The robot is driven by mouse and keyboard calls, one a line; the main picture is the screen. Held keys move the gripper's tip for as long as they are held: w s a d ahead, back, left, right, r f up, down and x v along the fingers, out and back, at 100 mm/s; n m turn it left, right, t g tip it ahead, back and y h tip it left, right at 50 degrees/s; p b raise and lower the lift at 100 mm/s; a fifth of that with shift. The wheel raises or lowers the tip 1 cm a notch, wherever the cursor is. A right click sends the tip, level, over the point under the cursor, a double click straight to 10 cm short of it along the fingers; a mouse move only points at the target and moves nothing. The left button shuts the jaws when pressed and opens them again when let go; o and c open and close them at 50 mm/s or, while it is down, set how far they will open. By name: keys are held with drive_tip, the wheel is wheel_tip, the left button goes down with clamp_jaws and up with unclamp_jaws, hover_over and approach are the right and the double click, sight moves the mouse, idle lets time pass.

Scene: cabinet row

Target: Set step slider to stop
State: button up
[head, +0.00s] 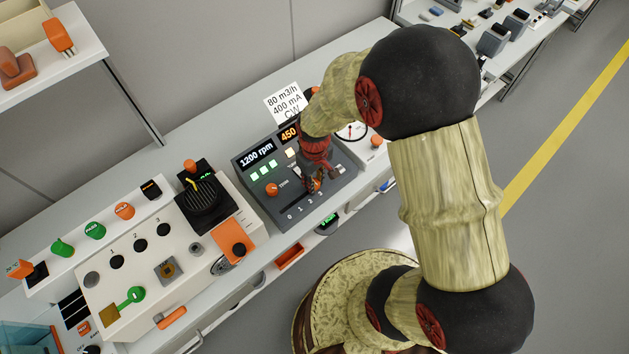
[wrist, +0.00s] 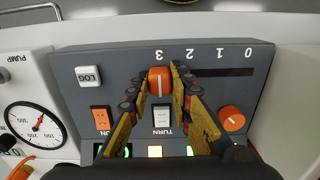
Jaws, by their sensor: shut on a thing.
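The step slider's orange knob (wrist: 159,81) is at the end of its dark slot (wrist: 222,72), beside the number 3. The numbers 2, 1 and 0 run along the slot to the right in the wrist view, upside down. No label reading "stop" can be read. My gripper (wrist: 161,82) is shut on the knob, one finger on each side. In the head view my gripper (head: 315,183) reaches down onto the dark grey control panel (head: 262,207) and mostly hides the knob.
An orange turn knob (wrist: 231,118), a white rocker (wrist: 162,119), an orange rocker (wrist: 102,119) and a LOG button (wrist: 89,76) are close by. A pump gauge (wrist: 36,127) stands left in the wrist view. A white panel with keys and knobs (head: 150,255) is left in the head view.

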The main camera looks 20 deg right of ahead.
sight(283, 211)
clamp_jaws()
drive_tip(key=s+a, duration=0.1)
drive_tip(key=a, duration=0.3)
drive_tip(key=s+a+p, duration=0.1)
drive_tip(key=a, duration=0.2)
drive_tip(key=s+a+p, duration=0.1)
drive_tip(key=a, duration=0.3)
drive_tip(key=shift+s+a, duration=0.35)
drive_tip(key=o, duration=0.7)
unclamp_jaws()
drive_tip(key=shift+a, duration=0.15)
drive_tip(key=shift+c, duration=0.2)
drive_tip(key=shift+o, duration=0.5)
drive_tip(key=shift+r, duration=0.1)
